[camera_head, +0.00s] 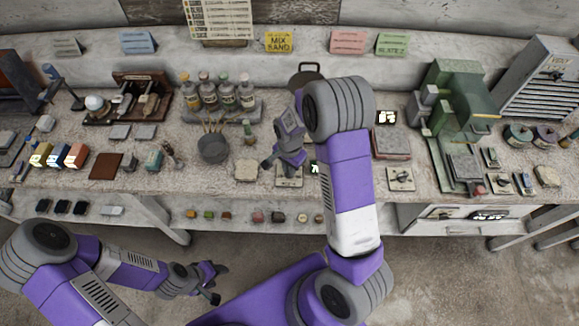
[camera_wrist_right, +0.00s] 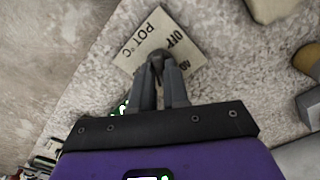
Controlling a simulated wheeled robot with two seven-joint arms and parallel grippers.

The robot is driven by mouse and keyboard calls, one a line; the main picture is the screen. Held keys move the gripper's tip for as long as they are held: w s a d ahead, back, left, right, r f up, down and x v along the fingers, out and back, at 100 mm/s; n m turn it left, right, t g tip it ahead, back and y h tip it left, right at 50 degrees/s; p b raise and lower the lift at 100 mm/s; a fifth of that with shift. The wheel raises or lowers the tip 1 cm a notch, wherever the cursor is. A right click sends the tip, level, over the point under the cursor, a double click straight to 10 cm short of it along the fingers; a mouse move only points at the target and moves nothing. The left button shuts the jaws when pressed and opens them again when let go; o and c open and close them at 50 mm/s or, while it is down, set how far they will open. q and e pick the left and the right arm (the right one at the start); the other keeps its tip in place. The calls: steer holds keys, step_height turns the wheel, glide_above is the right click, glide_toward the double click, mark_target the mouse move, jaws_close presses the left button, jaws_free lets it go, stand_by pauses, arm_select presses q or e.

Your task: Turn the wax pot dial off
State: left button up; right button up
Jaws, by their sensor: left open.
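The wax pot dial (camera_wrist_right: 157,57) is a small grey knob on a pale square plate marked POT °C and OFF (camera_wrist_right: 140,42) in the right wrist view. The fingertips of my right gripper (camera_wrist_right: 157,67) come together on the knob and hide most of it. In the head view my right gripper (camera_head: 283,168) points down over the dial plate (camera_head: 289,182) near the bench's front edge. My left gripper (camera_head: 211,282) is open and empty, low in front of the bench. A dark pot (camera_head: 213,148) with brushes stands left of the plate; I cannot tell whether it is the wax pot.
A similar dial plate (camera_head: 401,179) lies to the right, beyond my right arm. A pale slab (camera_head: 246,170) is just left of the worked plate. Several bottles (camera_head: 222,94) stand behind the pot. A green machine (camera_head: 457,115) fills the right side.

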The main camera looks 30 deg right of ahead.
jaws_close()
